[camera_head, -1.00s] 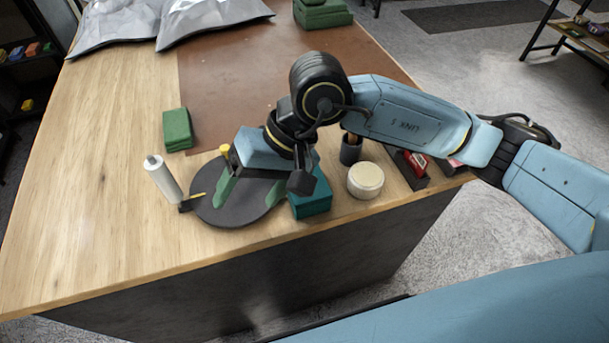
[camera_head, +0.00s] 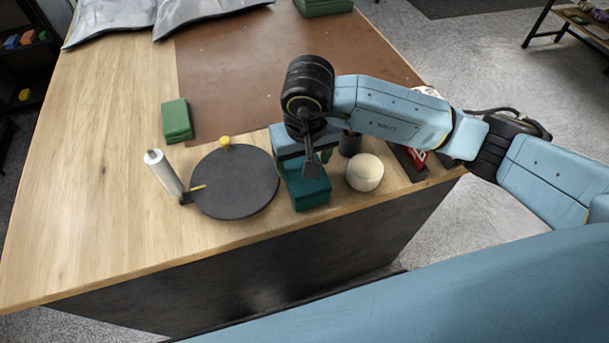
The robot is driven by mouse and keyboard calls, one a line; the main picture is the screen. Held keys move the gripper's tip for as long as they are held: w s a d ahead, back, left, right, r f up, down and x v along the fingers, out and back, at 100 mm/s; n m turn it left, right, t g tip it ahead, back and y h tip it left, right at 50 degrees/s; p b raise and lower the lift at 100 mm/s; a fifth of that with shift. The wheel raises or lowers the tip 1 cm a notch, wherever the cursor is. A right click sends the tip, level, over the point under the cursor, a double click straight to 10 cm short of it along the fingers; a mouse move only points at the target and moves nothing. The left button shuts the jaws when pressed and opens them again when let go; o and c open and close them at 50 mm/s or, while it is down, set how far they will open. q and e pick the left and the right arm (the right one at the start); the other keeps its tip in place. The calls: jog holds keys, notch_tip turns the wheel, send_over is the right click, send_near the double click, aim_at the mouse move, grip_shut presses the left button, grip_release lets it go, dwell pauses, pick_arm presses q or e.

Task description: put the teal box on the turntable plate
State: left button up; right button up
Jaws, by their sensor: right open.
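The teal box (camera_head: 309,194) stands on the wooden table near its front edge, just right of the turntable plate. My right gripper (camera_head: 302,168) is open, pointing down at the teal box. The wrist hides the back of the box and part of the fingers, so I cannot tell whether they touch it. My left gripper is not in view.
The table's left side is clear.

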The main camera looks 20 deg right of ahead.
notch_tip(320, 180, down, 4)
jog(key=shift+s+d+f+p, duration=0.1)
jog(key=shift+s+f+p, duration=0.05)
jog(key=shift+p, duration=0.2)
jog(key=shift+f, duration=0.45)
jog(key=shift+r, duration=0.1)
jog(key=c, duration=0.9)
